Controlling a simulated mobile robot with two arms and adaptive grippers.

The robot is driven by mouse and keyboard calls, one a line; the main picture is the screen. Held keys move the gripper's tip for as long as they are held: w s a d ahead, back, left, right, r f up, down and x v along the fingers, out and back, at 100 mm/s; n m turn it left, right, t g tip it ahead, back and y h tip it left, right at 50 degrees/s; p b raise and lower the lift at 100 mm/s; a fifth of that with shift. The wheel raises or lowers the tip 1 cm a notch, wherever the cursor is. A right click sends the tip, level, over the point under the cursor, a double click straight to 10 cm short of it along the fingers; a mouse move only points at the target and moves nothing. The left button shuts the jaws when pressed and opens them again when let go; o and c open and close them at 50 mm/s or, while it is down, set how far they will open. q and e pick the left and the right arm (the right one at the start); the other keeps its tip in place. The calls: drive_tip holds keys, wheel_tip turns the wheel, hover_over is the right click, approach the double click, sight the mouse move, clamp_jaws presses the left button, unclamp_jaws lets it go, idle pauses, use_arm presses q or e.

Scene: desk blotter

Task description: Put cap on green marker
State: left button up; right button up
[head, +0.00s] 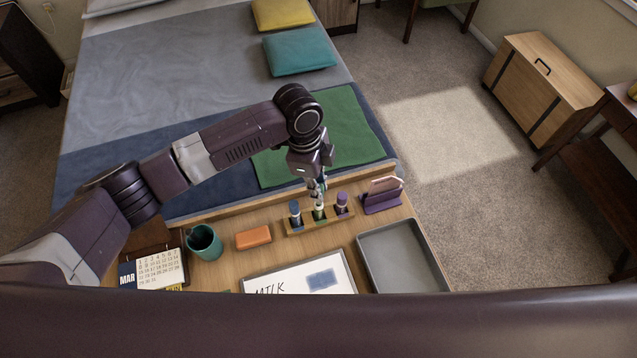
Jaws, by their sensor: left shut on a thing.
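My left gripper (318,190) comes down over the middle of a small wooden marker holder (306,230) at the back of the desk. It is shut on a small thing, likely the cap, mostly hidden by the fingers. The green marker (320,212) stands upright in the holder's middle place, directly below the fingertips. Whether the held cap touches the marker cannot be told at this size. A blue marker (295,214) stands to its left and a purple marker (342,204) to its right, both upright and close by. My right gripper is not in view.
A purple upright stand (382,196) is right of the holder. An orange block (253,237) and a teal mug (204,242) are to the left, beyond them a calendar (160,270). A whiteboard (290,279) and an empty grey tray (374,268) lie in front.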

use_arm(q)
drive_tip(key=shift+f, duration=0.55)
drive_tip(key=shift+r, duration=0.1)
idle(0.3)
idle(0.5)
drive_tip(key=shift+p, duration=0.8)
idle(0.4)
drive_tip(key=shift+f+b, duration=0.8)
drive_tip(key=shift+f, duration=0.8)
drive_tip(key=o, duration=0.8)
